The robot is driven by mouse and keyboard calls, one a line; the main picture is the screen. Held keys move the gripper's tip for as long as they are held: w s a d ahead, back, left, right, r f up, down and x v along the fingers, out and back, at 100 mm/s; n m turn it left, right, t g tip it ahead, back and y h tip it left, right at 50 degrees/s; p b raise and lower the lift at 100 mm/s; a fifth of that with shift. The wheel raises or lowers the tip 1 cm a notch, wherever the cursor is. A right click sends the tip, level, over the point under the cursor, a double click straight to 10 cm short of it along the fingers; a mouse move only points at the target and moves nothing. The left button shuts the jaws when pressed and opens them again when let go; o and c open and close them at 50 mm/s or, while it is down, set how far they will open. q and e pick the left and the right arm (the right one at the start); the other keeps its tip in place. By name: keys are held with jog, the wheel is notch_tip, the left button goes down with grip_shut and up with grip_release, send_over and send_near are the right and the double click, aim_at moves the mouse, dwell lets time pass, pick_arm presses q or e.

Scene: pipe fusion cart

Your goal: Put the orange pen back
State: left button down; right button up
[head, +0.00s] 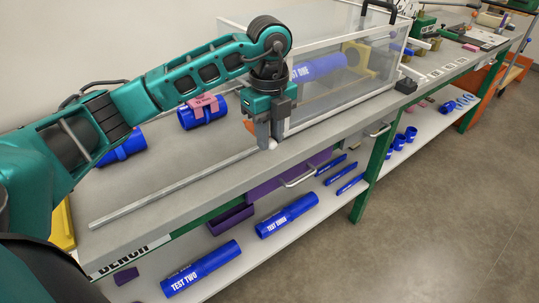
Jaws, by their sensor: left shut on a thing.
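My left gripper (270,138) points down at the front of the bench top, close to the near corner of the clear-walled box. It is shut, with a small white end showing at its fingertips. An orange piece (249,126) shows just left of the fingers; it and the white end look like parts of the orange pen, mostly hidden by the fingers. Whether the pen touches the bench top I cannot tell. My right gripper is not in view.
The clear box (340,96) holds a blue pipe marked TEST ONE (320,67). A long grey rail (175,188) lies along the bench top (130,190). The lower shelf (235,262) carries blue pipes marked TEST TWO (201,269) and TEST THREE (287,215).

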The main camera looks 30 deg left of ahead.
pick_arm(q)
jog(key=shift+f, duration=2.75)
jog(key=shift+f+b, duration=0.45)
jog(key=shift+f, duration=0.2)
jog(key=c, duration=0.9)
grip_release()
jog(key=shift+r, duration=0.1)
